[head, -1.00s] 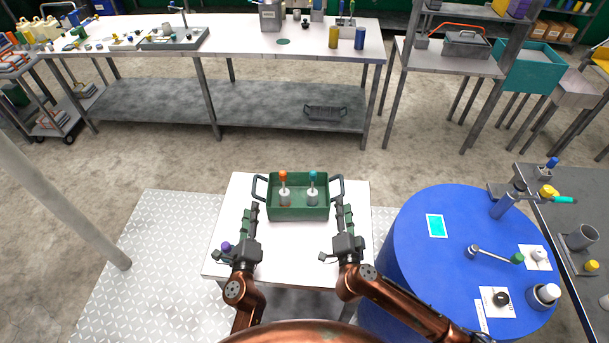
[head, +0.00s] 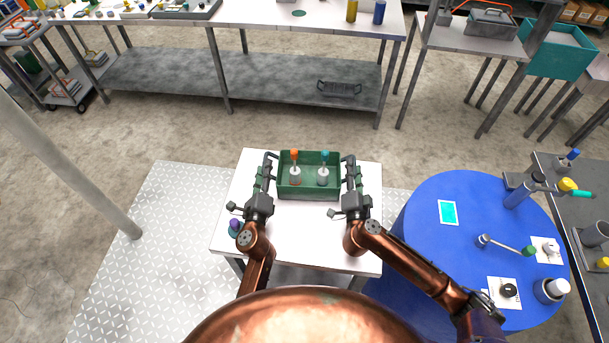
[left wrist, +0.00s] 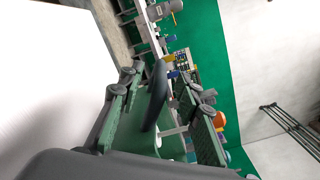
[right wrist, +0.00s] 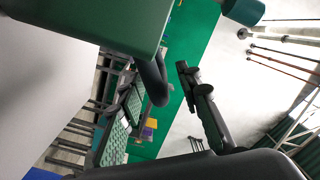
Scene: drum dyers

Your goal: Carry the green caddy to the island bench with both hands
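The green caddy (head: 308,195) stands on a small white table, holding an orange-topped and a teal-topped bottle. My left gripper (head: 267,167) is at its left handle; in the left wrist view that dark handle (left wrist: 154,95) lies between the two spread fingers. My right gripper (head: 350,168) is at the right handle; in the right wrist view the handle (right wrist: 153,82) shows between spread fingers, with the caddy wall (right wrist: 125,22) beside it. Both grippers are open. A long steel bench (head: 300,40), possibly the island bench, stands beyond the floor gap.
The small white table (head: 300,235) has a purple-topped item (head: 235,225) at its left. A blue round table (head: 430,250) with tools stands close on the right. A pale post (head: 70,160) rises at the left. Open concrete floor lies between the small table and the long bench.

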